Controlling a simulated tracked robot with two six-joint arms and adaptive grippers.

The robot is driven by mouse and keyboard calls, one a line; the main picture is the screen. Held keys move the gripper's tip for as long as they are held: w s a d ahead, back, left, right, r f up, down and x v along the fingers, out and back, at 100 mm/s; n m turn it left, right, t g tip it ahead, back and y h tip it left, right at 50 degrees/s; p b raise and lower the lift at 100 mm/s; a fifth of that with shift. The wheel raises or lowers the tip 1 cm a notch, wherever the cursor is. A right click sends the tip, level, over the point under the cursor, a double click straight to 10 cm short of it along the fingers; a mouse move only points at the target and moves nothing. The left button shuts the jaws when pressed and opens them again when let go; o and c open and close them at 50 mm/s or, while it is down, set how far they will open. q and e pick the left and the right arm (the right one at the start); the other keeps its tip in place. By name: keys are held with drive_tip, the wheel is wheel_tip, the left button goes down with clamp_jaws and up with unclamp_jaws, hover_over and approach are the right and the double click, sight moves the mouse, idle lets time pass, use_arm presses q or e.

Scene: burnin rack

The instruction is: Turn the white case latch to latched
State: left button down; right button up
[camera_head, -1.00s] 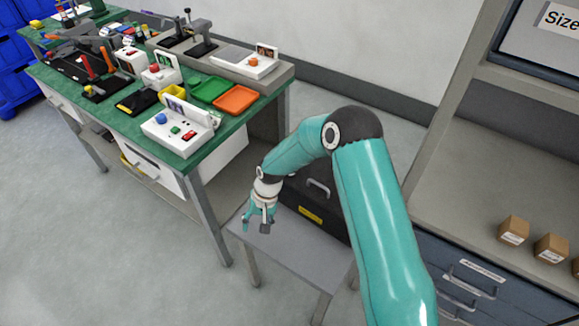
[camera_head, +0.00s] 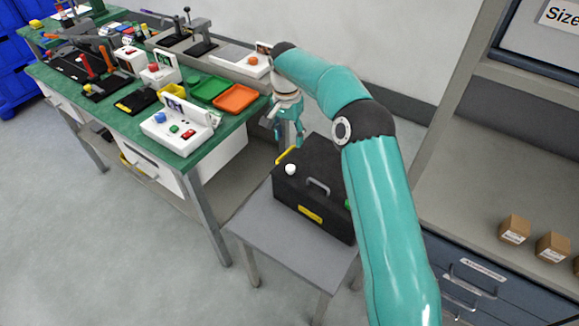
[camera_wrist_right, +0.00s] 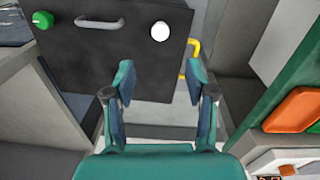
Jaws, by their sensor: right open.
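The black case (camera_head: 290,195) sits closed on a small grey table, with a grey handle (camera_head: 318,184) on its top. The white case latch (camera_head: 291,169) is a round white knob at the case's left end; it also shows in the right wrist view (camera_wrist_right: 160,31). I cannot tell its turn position. A green knob (camera_wrist_right: 42,19) is at the other end. My right gripper (camera_head: 290,142) is open and empty, above and behind the white knob, apart from it. In the right wrist view its fingers (camera_wrist_right: 160,80) point toward the case top. My left gripper is not in view.
The grey table (camera_head: 262,236) has bare room in front of the case. A yellow bar (camera_wrist_right: 192,58) stands at the case's side. A green-topped bench (camera_head: 190,158) with trays and devices is at left. A shelf with small boxes (camera_head: 514,229) is at right.

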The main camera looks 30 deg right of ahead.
sight(290, 167)
drive_tip(key=f, duration=1.2)
drive_tip(key=shift+s+d+f+p, duration=0.1)
drive_tip(key=shift+s+p, duration=0.15)
drive_tip(key=shift+p, duration=0.05)
